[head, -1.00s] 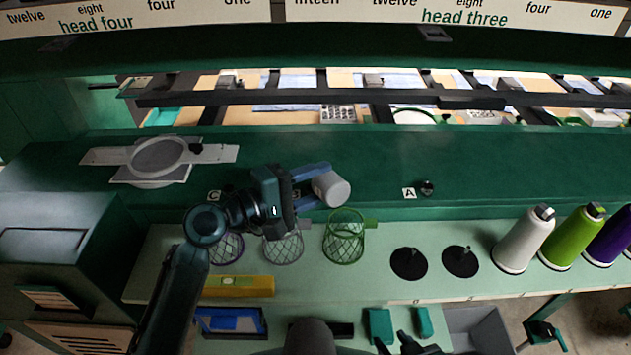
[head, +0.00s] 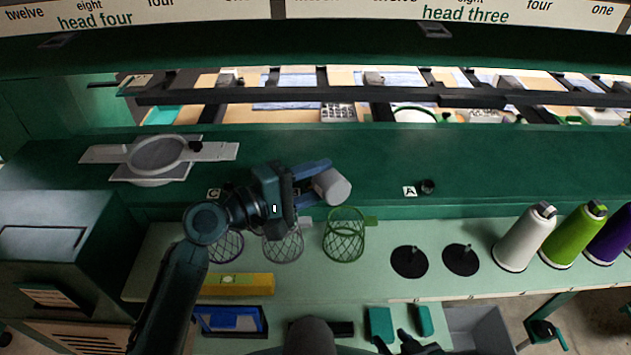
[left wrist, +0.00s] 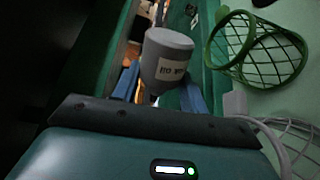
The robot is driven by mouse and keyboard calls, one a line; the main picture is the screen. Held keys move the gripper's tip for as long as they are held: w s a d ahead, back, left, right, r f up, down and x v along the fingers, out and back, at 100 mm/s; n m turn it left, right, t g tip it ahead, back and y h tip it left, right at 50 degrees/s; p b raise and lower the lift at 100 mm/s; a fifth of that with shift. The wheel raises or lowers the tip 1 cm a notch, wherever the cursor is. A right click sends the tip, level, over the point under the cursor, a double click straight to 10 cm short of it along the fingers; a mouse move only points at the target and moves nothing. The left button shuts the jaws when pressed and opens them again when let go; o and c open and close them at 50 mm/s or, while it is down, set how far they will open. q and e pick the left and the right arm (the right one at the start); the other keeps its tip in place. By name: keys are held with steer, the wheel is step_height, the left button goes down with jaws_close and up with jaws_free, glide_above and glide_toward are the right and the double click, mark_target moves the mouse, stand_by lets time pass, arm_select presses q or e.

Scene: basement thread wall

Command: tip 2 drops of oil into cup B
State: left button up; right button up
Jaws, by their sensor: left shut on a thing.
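My left gripper (head: 318,182) is shut on a pale grey oil bottle (head: 333,186), held tilted over the green ledge. In the left wrist view the bottle (left wrist: 168,62) sits between the blue fingers, its wide end away from the camera and its narrow end toward the palm. Its label is too blurred to read. Cup B and its tag are hidden behind my left gripper. Tag C (head: 214,194) shows left of the gripper, and tag A (head: 409,191) with a small dark cup (head: 428,187) stands right of it. No drop is visible. My right gripper (head: 398,343) is partly visible at the bottom edge.
Purple, grey and green wire baskets (head: 345,236) hang below the ledge. Thread cones (head: 525,238) stand at the right. A grey round fixture (head: 158,155) is on the ledge at the left. The ledge between the bottle and tag A is clear.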

arm_select(q)
steer(key=m+b, duration=0.2)
steer(key=m, duration=0.1)
steer(key=shift+f+b, duration=0.4)
steer(key=shift+r+m+t, duration=0.15)
steer(key=shift+m+t, duration=0.15)
steer(key=shift+m, duration=0.3)
steer(key=shift+r, duration=0.2)
steer(key=shift+m, duration=0.3)
steer(key=shift+r+m+b, duration=0.2)
steer(key=shift+m+b, duration=0.35)
steer(key=shift+m, duration=0.05)
steer(key=r+m+b, duration=0.1)
steer(key=m, duration=0.2)
steer(key=shift+r+m+b, duration=0.35)
steer(key=shift+r+m, duration=0.05)
steer(key=shift+r+m+t+b, duration=0.35)
steer(key=shift+r+m, duration=0.3)
steer(key=shift+m, duration=0.35)
steer(key=shift+r, duration=0.1)
